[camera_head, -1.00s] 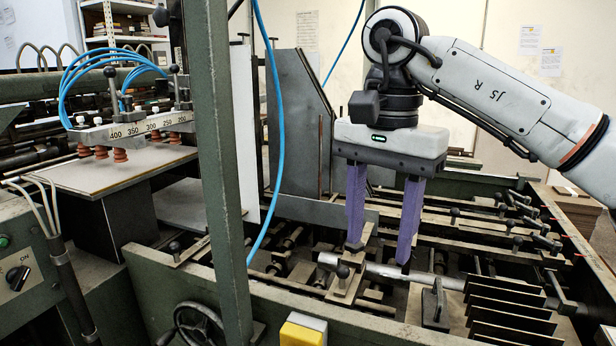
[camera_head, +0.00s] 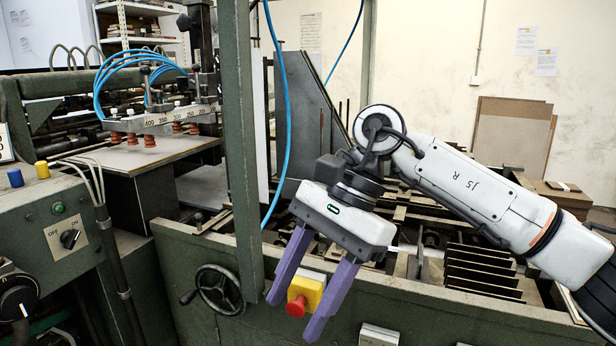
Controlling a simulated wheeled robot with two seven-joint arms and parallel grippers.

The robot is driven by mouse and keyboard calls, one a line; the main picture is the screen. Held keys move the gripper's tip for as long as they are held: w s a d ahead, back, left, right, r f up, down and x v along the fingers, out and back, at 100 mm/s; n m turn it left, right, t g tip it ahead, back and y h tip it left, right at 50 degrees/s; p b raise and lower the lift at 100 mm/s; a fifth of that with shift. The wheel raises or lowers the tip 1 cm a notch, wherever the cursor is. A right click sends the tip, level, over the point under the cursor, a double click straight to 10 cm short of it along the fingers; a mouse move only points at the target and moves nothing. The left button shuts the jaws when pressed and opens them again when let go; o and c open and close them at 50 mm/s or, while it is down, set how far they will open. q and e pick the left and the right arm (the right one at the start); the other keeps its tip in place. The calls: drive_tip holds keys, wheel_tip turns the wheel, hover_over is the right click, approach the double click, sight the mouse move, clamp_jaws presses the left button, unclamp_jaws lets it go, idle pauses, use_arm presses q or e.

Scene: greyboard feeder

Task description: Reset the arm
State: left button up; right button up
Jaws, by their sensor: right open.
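My right gripper (camera_head: 294,316) has two long purple fingers set well apart, and nothing is between them. It is tilted, pointing down and to the left, in front of the green machine frame (camera_head: 190,275). My white right arm (camera_head: 470,185) comes in from the right. The fingers overlap the view of a yellow box with a red button (camera_head: 297,308); I cannot tell how far apart they are in depth. My left gripper is not in view.
A green post (camera_head: 238,150) and a blue hose (camera_head: 284,130) stand left of the gripper. A handwheel (camera_head: 218,290) is at the lower left, near a control panel (camera_head: 60,225). Upright dark plates (camera_head: 483,268) sit in the machine bed. Suction cups (camera_head: 150,140) hang over a board (camera_head: 125,160).

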drive_tip(key=s+a+m+g+y, duration=0.2)
drive_tip(key=s+a+m+y, duration=0.15)
drive_tip(key=a+y, duration=0.25)
drive_tip(key=s+a+m+g+y, duration=0.2)
drive_tip(key=a+m+y, duration=0.3)
drive_tip(key=a+y, duration=0.1)
drive_tip(key=w+d+f+m+t, duration=0.45)
drive_tip(key=m+t, duration=0.65)
drive_tip(key=m, duration=0.4)
drive_tip(key=w+d+f+m+t, duration=0.3)
drive_tip(key=w+d+m+t, duration=0.2)
drive_tip(key=m+t, duration=0.7)
drive_tip(key=d+f+m+h, duration=0.7)
drive_tip(key=f+m, duration=0.4)
drive_tip(key=m, duration=0.2)
drive_tip(key=s+d+f+m+g+h, duration=0.3)
drive_tip(key=s+d+f+m, duration=0.3)
drive_tip(key=s+f, duration=0.4)
drive_tip(key=s+d+f+m+g+h, duration=0.4)
drive_tip(key=s+d+f+m, duration=0.2)
drive_tip(key=s+f, duration=0.5)
wheel_tip(320, 180, down, 5)
drive_tip(key=shift+s+d+r+m+g+h, duration=0.1)
drive_tip(key=shift+s+d+m+g+h, duration=0.2)
drive_tip(key=shift+d, duration=0.4)
